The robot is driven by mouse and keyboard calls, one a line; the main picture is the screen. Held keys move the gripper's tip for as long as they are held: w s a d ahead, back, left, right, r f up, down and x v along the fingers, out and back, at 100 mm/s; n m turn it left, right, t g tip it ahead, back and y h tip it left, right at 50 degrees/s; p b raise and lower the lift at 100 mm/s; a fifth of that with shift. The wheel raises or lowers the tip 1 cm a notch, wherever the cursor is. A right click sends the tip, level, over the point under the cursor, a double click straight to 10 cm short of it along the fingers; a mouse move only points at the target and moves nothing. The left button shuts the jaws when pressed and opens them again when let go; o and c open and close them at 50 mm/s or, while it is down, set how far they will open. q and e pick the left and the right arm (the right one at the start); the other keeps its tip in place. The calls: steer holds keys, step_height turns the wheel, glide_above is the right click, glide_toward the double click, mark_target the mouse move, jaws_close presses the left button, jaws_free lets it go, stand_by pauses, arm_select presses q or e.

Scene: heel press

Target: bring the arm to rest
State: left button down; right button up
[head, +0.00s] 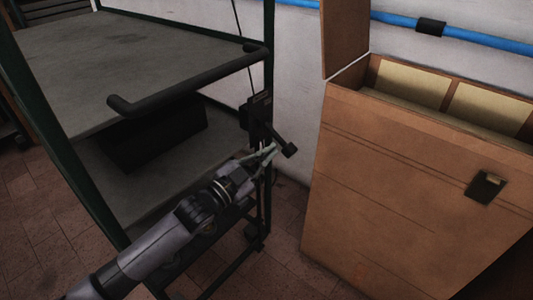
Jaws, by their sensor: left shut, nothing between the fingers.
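My left arm comes in from the lower left of the head view. My left gripper (268,152) is at its end, shut and empty. It is close to a small black lever (286,144) on the side post of a dark-framed shelf rack. I cannot tell whether the fingertips touch the lever. My right gripper is out of view.
The rack has a grey upper shelf (110,60) with a black bar handle (190,80) and a black box (155,132) below. A large brown box (410,190) stands at the right. A blue pipe (480,38) runs along the wall. Brick floor shows between.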

arm_select(q)
steer(key=shift+s+f, duration=0.1)
stand_by(0.4)
